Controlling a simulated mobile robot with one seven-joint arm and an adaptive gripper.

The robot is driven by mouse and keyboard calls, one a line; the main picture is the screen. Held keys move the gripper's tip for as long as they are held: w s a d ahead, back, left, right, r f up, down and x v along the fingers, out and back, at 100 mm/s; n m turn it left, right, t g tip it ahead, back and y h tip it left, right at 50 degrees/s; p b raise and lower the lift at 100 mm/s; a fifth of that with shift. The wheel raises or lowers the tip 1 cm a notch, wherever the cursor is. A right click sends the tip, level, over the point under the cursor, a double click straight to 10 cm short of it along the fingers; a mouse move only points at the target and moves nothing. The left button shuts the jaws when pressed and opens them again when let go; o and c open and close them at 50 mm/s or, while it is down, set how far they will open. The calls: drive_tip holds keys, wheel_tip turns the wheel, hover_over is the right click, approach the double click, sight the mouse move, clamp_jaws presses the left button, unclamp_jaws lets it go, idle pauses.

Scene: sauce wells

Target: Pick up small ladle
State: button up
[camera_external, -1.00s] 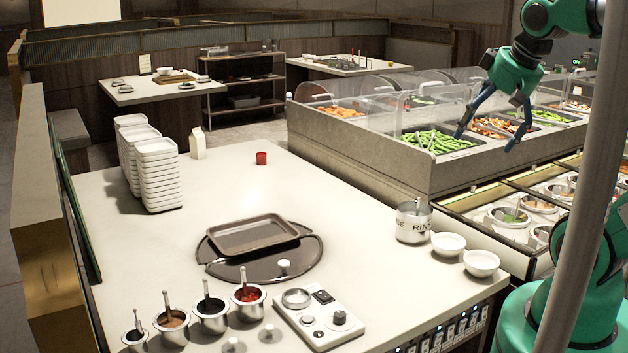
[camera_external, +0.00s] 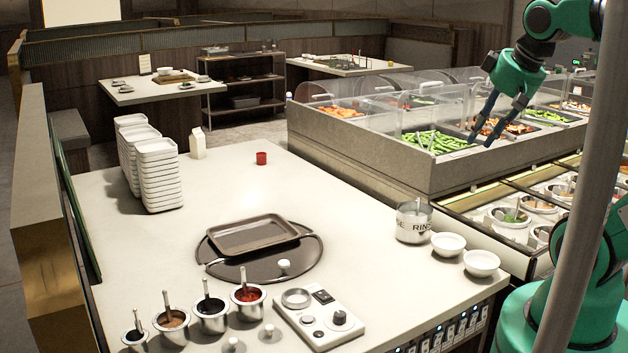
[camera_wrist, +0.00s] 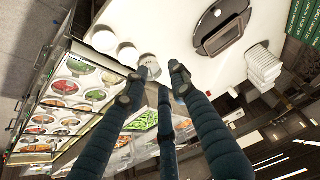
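Several metal sauce pots stand in a row at the counter's front left. Ladle handles stick up from the dark-sauce pot (camera_external: 135,338), the brown-sauce pot (camera_external: 172,330), the third pot (camera_external: 212,322) and the red-sauce pot (camera_external: 249,308). Their bowls are hidden; I cannot tell which ladle is the small one. My gripper (camera_external: 481,142) is high at the right, in front of the food bar in the external view, far from the pots. In the wrist view my gripper (camera_wrist: 156,78) has its dark fingers spread apart with nothing held between them.
A metal rinse pot (camera_external: 413,226) and two white bowls (camera_external: 448,244) stand at the counter's right edge. A dark tray (camera_external: 252,236) lies mid-counter. A control panel (camera_external: 318,320) is beside the pots. White dishes (camera_external: 158,180) are stacked behind. A clear guard (camera_external: 370,130) fronts the food bar.

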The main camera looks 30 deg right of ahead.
drive_tip(key=w+d+f+m+g, duration=0.1)
drive_tip(key=w+d+f, duration=0.25)
drive_tip(key=w, duration=0.65)
drive_tip(key=w+d+f+m+g, duration=0.15)
drive_tip(key=w+d, duration=0.25)
drive_tip(key=w, duration=0.7)
drive_tip(key=w+d+f+g, duration=0.1)
drive_tip(key=w+d+f, duration=0.2)
drive_tip(key=f, duration=0.4)
drive_tip(key=w+d+f+m+g, duration=0.1)
drive_tip(key=w+d+f, duration=0.3)
drive_tip(key=w+f, duration=0.2)
drive_tip(key=w+d+f+g, duration=0.1)
drive_tip(key=w+d+f, duration=0.2)
drive_tip(key=f, duration=0.6)
drive_tip(key=shift+w+d+f+m, duration=0.15)
drive_tip(key=shift+w+d+f, duration=0.05)
drive_tip(key=shift+w, duration=0.25)
drive_tip(key=shift+w+d+f+m, duration=0.1)
drive_tip(key=shift+w+d+f, duration=0.1)
drive_tip(key=shift+w, duration=0.25)
drive_tip(key=shift+w+d+f, duration=0.1)
drive_tip(key=shift+f, duration=0.1)
drive_tip(key=shift+f, duration=0.1)
